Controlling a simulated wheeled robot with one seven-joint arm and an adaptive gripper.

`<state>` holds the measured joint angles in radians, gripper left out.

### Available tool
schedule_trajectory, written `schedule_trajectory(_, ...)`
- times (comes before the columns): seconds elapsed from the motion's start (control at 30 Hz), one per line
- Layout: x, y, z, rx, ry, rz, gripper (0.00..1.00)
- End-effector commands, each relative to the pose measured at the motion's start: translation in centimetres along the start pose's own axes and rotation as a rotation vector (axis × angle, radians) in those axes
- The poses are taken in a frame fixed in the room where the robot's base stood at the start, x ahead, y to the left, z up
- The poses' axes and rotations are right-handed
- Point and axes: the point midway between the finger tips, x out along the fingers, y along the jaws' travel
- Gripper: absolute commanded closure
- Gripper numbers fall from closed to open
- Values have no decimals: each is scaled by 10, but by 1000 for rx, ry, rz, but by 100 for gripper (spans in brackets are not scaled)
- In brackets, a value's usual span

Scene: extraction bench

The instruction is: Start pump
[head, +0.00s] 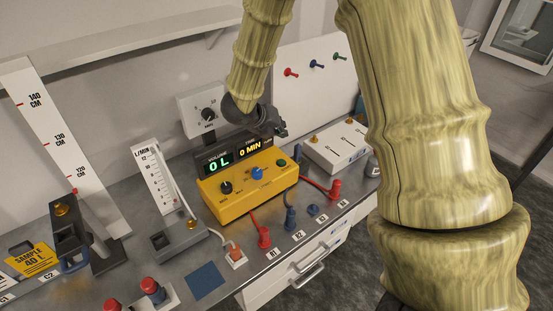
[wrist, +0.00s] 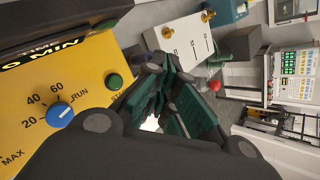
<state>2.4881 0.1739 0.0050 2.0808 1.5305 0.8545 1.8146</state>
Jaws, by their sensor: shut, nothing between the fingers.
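The yellow pump box (head: 245,195) stands on the bench in the head view. Its display (head: 217,163) reads 0 L and 0 MIN. A black knob (head: 226,187), a blue knob (head: 257,172) and a green button (head: 281,163) are on its front panel. The wrist view shows the blue knob (wrist: 60,115), with 20, 40, 60 and RUN around it, and the green button (wrist: 114,82). My gripper (head: 281,131) is above the pump's right rear; in the wrist view its dark green fingers (wrist: 166,98) are shut and empty, right of the button and apart from it.
A white box with slots (head: 338,147) stands right of the pump. A flow gauge (head: 154,178) and a grey block (head: 180,238) stand left. A dial box (head: 207,115) is behind.

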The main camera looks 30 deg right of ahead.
Motion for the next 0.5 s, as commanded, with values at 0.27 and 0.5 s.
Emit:
schedule_trajectory(0.27,20,23,8,-14,13,-7,100)
schedule_trajectory(0.5,38,37,-3,-18,16,-8,100)
